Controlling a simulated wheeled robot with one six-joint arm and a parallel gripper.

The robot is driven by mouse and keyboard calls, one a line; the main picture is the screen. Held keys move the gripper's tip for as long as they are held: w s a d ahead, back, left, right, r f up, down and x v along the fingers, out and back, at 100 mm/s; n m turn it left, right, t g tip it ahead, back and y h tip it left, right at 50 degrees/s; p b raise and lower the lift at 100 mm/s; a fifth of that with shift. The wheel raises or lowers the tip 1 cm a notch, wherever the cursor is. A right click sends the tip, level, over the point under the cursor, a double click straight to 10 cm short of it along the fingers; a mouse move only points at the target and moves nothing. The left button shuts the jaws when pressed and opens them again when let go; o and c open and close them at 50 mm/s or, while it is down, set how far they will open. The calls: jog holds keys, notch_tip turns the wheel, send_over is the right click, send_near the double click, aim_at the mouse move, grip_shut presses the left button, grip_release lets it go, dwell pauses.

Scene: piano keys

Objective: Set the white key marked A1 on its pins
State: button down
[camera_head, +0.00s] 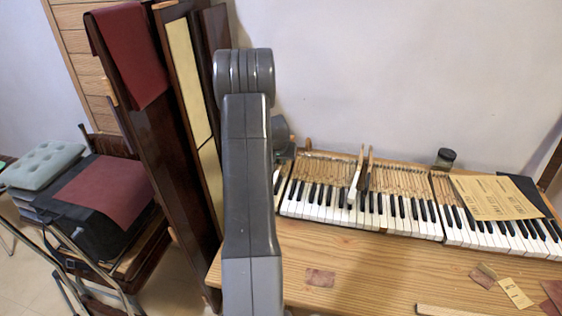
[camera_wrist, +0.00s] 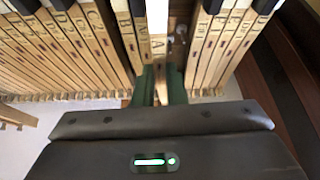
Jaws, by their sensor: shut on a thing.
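In the wrist view, my gripper (camera_wrist: 160,86) is shut, with its green fingers on either side of a key (camera_wrist: 157,48) with a white top and a bare wood part lettered A; the digit is not readable. I take it for the A1 key. It lies in line with a gap in the row of lettered wooden keys, with a dark space and a small round metal part (camera_wrist: 178,36) showing just to its right. I cannot tell whether the key touches its pins. In the head view, my arm hides the gripper and the held key.
Neighbouring keys (camera_wrist: 95,35) stand close on both sides. In the head view, two keys (camera_head: 357,178) stick up tilted from the middle keyboard section (camera_head: 395,222). Papers (camera_head: 495,197) lie on the right section, a jar (camera_head: 445,158) behind. The table front (camera_head: 370,268) is mostly clear.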

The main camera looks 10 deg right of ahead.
jog(key=shift+f+b, duration=0.45)
jog(key=shift+b, duration=0.05)
dwell(0.5)
jog(key=c, duration=1.8)
grip_release()
jog(key=shift+r, duration=0.1)
jog(key=shift+r+p, duration=0.5)
jog(key=shift+r, duration=0.55)
jog(key=o, duration=0.5)
jog(key=shift+o, duration=0.2)
